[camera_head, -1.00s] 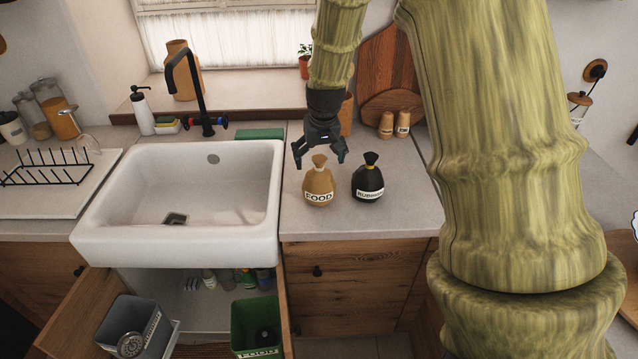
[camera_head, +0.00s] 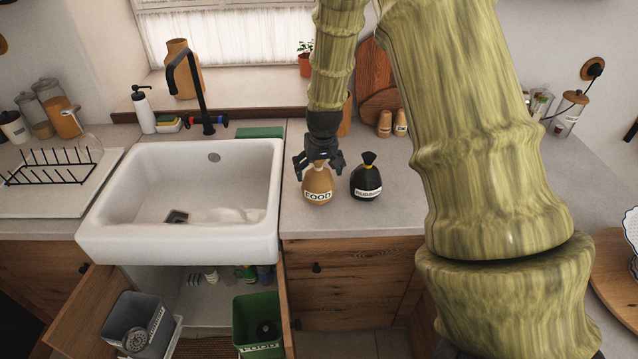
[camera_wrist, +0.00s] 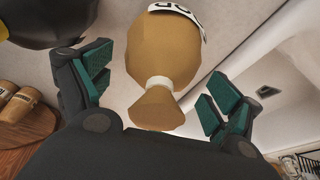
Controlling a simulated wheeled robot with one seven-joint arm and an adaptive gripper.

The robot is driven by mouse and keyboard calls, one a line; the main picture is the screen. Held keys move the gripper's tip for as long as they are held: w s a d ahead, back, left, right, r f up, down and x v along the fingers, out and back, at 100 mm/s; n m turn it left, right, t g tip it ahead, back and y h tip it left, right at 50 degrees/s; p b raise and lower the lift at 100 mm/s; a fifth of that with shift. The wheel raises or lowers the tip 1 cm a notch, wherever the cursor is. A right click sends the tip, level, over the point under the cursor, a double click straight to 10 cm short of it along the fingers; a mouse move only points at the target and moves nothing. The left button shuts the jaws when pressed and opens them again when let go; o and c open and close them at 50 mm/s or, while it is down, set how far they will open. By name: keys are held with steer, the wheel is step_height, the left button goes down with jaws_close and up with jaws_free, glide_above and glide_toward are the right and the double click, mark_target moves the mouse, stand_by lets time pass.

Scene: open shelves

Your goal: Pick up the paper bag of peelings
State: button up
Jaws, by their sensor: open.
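The brown paper bag (camera_head: 318,188), labelled FOOD, stands upright on the counter right of the sink. My gripper (camera_head: 318,169) is open above it, its fingers at the height of the bag's gathered top, which they hide in the head view. In the wrist view the bag (camera_wrist: 170,60) lies between my open gripper's (camera_wrist: 160,92) green-padded fingers, with its tied neck and flared top towards the palm. I see a gap on each side, so the fingers appear not to touch it.
A black bag (camera_head: 366,182) labelled RUBBISH stands close on the right. The white sink (camera_head: 262,215) is on the left. Two small wooden pots (camera_head: 384,124) stand behind.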

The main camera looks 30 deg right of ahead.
steer(key=c, duration=1.7)
